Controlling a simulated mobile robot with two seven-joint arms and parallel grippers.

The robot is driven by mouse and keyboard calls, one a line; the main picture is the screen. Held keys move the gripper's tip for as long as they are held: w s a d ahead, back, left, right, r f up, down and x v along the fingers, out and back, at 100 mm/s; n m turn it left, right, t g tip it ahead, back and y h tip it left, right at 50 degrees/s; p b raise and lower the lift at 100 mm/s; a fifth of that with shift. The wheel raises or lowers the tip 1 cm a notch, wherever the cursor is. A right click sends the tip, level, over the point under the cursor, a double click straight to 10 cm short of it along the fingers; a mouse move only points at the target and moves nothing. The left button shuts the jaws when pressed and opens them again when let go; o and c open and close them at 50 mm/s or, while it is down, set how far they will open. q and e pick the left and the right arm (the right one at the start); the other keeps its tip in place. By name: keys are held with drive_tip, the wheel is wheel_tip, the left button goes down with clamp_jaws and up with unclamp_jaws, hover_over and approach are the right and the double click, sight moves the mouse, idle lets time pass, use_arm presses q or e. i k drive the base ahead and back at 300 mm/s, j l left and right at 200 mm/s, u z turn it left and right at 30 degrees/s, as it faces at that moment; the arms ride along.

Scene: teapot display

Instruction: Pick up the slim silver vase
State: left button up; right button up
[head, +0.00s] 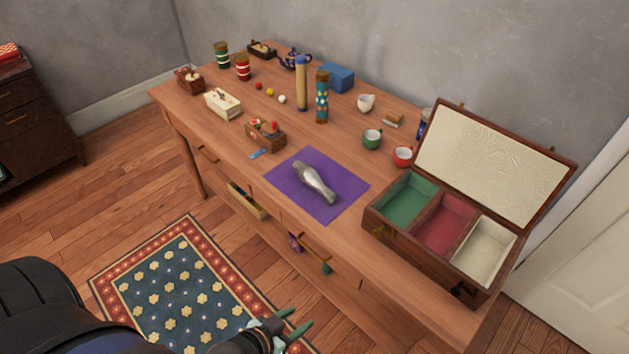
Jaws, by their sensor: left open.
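The slim silver vase (315,182) lies on its side on a purple cloth (329,207) near the front edge of the wooden table (230,141). My left gripper (297,325) is at the bottom of the head view, low in front of the table, over the patterned rug. Its two green fingers are apart with nothing between them. It is well away from the vase and not touching it. My right gripper is not in view.
An open wooden box (375,217) with green, red and cream compartments stands right of the cloth. A small wooden caddy (267,141) is behind left. Cups (372,139) and tall cylinders (322,97) stand farther back.

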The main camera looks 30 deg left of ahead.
sight(308, 176)
drive_tip(key=j, duration=0.75)
drive_tip(key=i+j, duration=0.15)
drive_tip(key=j, duration=0.55)
